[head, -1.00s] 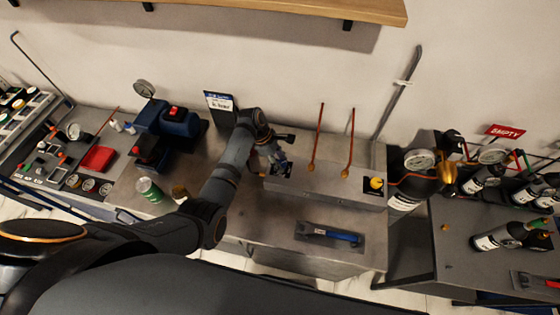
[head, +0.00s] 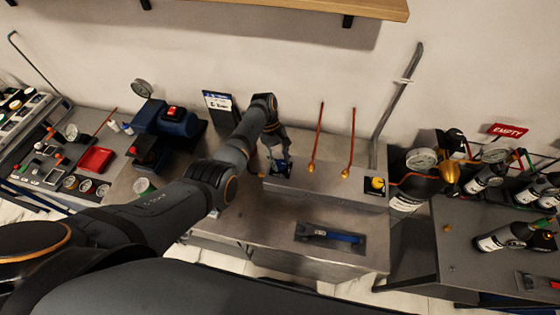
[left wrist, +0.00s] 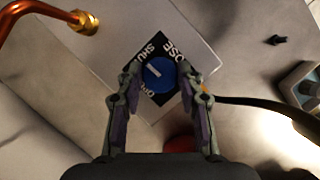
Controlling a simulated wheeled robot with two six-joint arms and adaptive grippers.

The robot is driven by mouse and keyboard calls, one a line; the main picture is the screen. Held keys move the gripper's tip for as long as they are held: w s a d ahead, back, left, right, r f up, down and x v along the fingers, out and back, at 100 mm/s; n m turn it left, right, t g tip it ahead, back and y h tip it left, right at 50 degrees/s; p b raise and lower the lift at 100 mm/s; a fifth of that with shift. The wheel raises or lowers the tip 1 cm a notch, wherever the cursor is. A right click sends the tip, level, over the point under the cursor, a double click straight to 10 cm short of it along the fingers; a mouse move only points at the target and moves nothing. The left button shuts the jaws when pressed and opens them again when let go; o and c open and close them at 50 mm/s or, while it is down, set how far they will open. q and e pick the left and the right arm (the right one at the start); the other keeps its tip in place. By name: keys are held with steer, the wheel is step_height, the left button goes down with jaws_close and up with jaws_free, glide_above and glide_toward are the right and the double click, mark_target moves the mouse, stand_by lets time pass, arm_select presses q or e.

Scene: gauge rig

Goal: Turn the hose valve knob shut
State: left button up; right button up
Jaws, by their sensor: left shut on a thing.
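The hose valve knob (left wrist: 159,73) is a round blue knob with a white pointer line. It sits on a black label plate (left wrist: 152,46) with white lettering, on the left end of the grey manifold box (head: 325,186). In the left wrist view my left gripper (left wrist: 158,84) has its two fingers on either side of the knob, shut on it. In the head view my left gripper (head: 279,164) comes down over the box's left end and mostly hides the knob. The white line points to the upper left in the wrist view. My right gripper is in neither view.
Two copper pipes (head: 318,140) rise from the box, and a yellow knob (head: 377,184) is at its right end. A blue-handled tool (head: 331,235) lies on a dark mat in front. A black hose (left wrist: 260,103) runs beside the box.

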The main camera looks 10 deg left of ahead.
arm_select(q)
steer(key=shift+w+r+m, duration=0.1)
steer(key=shift+w+m, duration=0.05)
steer(key=shift+m, duration=0.25)
steer(key=o, duration=1.2)
steer(key=v, duration=1.2)
steer(key=shift+d, duration=0.1)
